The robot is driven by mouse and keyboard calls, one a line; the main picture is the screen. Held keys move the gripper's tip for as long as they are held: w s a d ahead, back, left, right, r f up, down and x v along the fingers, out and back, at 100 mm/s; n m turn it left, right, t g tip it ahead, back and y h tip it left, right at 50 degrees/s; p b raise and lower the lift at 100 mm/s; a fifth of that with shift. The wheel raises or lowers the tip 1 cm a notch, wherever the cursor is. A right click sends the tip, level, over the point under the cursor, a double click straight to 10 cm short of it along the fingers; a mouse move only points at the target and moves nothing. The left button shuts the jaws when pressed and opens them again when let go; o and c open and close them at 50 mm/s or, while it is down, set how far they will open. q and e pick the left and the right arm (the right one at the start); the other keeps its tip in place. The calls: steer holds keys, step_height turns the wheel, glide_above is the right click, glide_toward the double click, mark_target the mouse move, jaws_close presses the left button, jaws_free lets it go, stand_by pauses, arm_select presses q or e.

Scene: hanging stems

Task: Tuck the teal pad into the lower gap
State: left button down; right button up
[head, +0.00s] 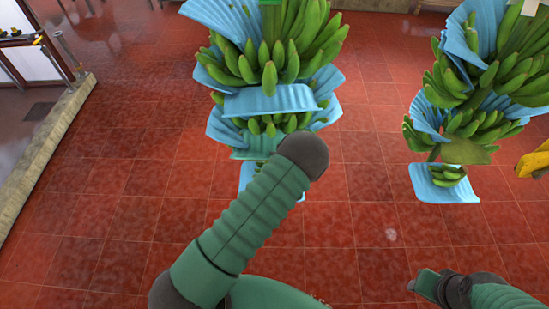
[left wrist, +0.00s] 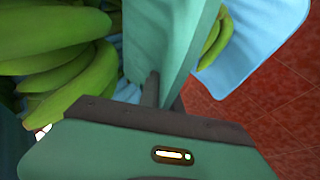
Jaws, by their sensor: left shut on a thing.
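The teal pad (left wrist: 167,45) stands edge-up between the fingers of my left gripper (left wrist: 163,92) in the left wrist view. The gripper is shut on its lower end. In the head view the teal pad (head: 250,146) shows as a strip at the lower part of the middle banana stem (head: 268,65), below a blue pad (head: 268,100). My left arm hides the pad's right side and the gripper there. Green bananas (left wrist: 60,60) are close on the left in the wrist view. How deep the pad sits in the lower gap cannot be told. My right gripper (head: 428,284) is low at right, away from the stem.
A second banana stem (head: 475,75) with blue pads hangs at right. Yellow bananas (head: 535,160) show at the right edge. A low kerb (head: 45,145) runs along the left. The red tiled floor (head: 120,200) is clear between them.

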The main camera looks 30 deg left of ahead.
arm_select(q)
steer(key=shift+f+b, duration=0.35)
steer(key=shift+b, duration=0.05)
steer(key=shift+d, duration=0.1)
steer(key=c, duration=1.5)
jaws_free()
